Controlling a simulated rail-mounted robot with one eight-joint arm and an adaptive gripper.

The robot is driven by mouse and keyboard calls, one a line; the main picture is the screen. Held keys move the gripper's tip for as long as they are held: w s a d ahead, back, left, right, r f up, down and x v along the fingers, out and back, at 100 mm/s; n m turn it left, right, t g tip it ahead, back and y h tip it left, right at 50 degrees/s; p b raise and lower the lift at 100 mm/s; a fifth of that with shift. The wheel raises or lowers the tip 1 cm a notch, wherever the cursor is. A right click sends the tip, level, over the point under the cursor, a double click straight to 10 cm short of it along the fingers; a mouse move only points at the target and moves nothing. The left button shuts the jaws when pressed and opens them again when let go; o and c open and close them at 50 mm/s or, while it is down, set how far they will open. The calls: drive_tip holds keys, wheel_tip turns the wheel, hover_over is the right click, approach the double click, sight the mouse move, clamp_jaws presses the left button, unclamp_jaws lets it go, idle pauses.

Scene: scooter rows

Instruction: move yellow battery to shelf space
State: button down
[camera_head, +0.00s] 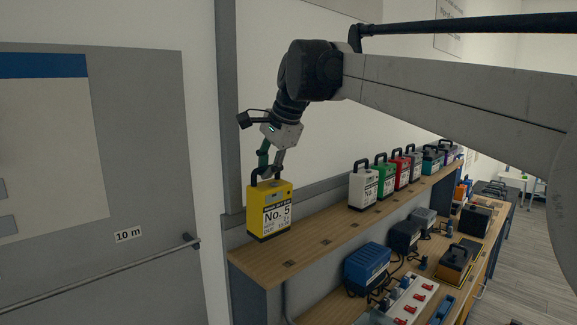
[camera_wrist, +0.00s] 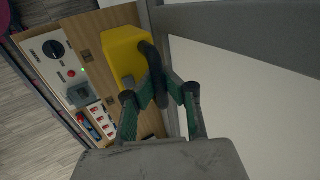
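The yellow battery (camera_head: 270,212), labelled No. 5, is upright at the near left end of the wooden upper shelf (camera_head: 320,232). Whether its base touches the shelf or hovers just above it, I cannot tell. My gripper (camera_head: 267,172) is above the battery, at its black handle. In the wrist view the battery (camera_wrist: 124,52) is just beyond the fingers. The green fingers of my gripper (camera_wrist: 160,88) close in on both sides of the black handle, which partly hides the fingertips.
A white battery (camera_head: 363,187), a green battery (camera_head: 384,176), a red battery (camera_head: 402,168) and several others stand in a row farther right on the shelf. Bare shelf lies between them and the yellow battery. A lower bench holds a blue box (camera_head: 367,265) and a switch panel. A wall stands behind.

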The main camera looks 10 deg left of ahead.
sight(270, 183)
drive_tip(key=shift+f, duration=2.6)
drive_tip(key=c, duration=1.9)
unclamp_jaws()
drive_tip(key=shift+d+r, duration=0.1)
drive_tip(key=v, duration=1.2)
